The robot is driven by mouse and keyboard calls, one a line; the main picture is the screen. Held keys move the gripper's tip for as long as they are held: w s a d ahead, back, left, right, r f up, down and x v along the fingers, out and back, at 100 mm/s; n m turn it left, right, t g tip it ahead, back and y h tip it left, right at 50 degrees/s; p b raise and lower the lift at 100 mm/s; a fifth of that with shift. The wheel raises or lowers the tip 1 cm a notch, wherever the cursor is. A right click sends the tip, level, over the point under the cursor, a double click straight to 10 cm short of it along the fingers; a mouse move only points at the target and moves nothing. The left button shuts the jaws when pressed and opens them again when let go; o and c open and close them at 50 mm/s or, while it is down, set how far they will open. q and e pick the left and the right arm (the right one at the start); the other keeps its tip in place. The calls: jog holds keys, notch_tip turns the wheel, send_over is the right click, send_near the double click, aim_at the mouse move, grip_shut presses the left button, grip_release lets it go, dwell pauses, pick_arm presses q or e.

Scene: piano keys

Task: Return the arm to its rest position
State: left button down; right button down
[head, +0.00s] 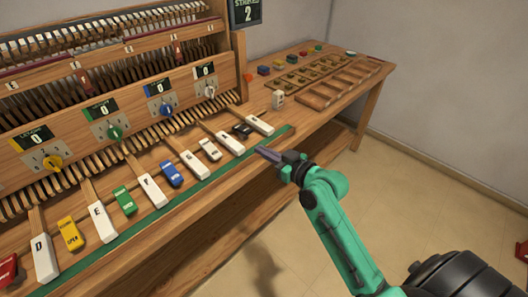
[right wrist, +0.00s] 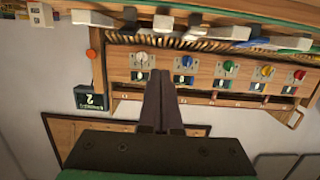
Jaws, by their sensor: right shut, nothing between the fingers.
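My green right arm comes in from the lower right. The lettered white keys, such as the E key (head: 100,222) and the D key (head: 44,257), run along the desk to the left of the gripper. A dark key (head: 242,131) lies near it, apart from the fingers. My left gripper is not in view.
Knobs in yellow (head: 53,162), green (head: 114,132), blue (head: 166,109) and white (head: 210,91) sit on the upright panel. Wooden trays (head: 336,90) and small coloured blocks lie at the desk's right end. A sign (head: 246,12) reads 2. Open floor (head: 430,190) lies right of the desk.

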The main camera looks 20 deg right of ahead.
dwell(0.6)
jog(key=s+d+f+m+g+h, duration=0.1)
jog(key=s+d+f+g, duration=0.15)
jog(key=f, duration=0.85)
jog(key=s+d+f+m+g+h, duration=0.15)
jog(key=s+f, duration=0.25)
jog(key=f, duration=0.8)
jog(key=s+d+f+m+g+h, duration=0.1)
jog(key=s+f+g+h, duration=0.15)
jog(key=f, duration=0.85)
jog(key=s+f+g, duration=0.2)
jog(key=s+f, duration=0.4)
jog(key=s, duration=0.4)
jog(key=s+f+n+g, duration=0.1)
jog(key=s+f+g, duration=0.2)
jog(key=s+f, duration=0.3)
jog(key=s+f+g, duration=0.2)
jog(key=s+f, duration=0.4)
jog(key=s, duration=0.9)
jog(key=shift+s+d+f+n+g+h, duration=0.25)
jog(key=shift+s+d+n+g+h, duration=0.05)
jog(key=shift+s+n+g+h, duration=0.1)
